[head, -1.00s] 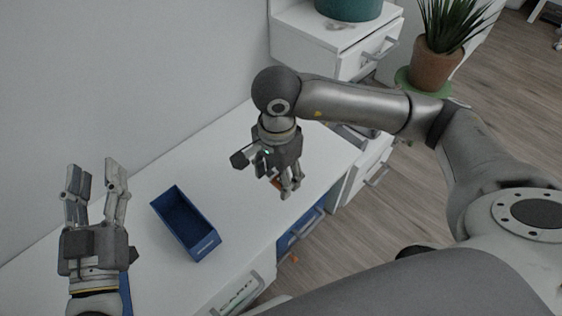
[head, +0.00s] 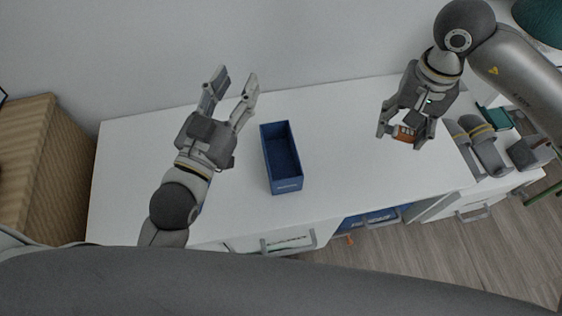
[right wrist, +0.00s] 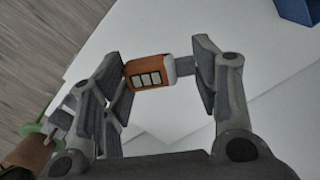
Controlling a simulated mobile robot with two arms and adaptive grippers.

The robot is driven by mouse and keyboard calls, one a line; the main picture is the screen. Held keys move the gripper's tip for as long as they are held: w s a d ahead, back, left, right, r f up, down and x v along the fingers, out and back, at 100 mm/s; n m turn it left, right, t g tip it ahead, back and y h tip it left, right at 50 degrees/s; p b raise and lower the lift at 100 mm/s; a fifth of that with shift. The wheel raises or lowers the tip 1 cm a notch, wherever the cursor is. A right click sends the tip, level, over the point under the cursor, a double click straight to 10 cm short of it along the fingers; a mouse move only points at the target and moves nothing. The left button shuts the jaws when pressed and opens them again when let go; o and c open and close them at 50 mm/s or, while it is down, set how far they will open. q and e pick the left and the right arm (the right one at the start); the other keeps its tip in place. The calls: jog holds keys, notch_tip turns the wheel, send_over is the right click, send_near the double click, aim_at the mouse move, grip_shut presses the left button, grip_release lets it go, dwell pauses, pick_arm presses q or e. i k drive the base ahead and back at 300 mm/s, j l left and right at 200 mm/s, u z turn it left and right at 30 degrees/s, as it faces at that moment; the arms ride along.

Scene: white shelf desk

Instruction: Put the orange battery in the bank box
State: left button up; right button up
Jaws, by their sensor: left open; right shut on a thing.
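The orange battery (head: 404,134) is held between the fingers of my right gripper (head: 406,133), at the right over the white desk in the head view. The bank box (head: 283,158) is an open, empty-looking blue box on the middle of the desk. A blue corner of it (right wrist: 299,10) shows in the right wrist view. My left gripper (head: 233,84) is open and empty, left of the box.
The white desk (head: 340,120) is clear between the box and the right gripper. Grey slippers (head: 482,143) lie to the right. Drawers with handles (head: 290,241) are below the front edge. A wooden cabinet (head: 32,165) stands at the far left.

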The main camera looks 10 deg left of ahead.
aim_at(280, 164)
jog(key=u, duration=0.65)
jog(key=k+l+u, duration=0.35)
jog(key=u, duration=0.2)
jog(key=k+l, duration=0.05)
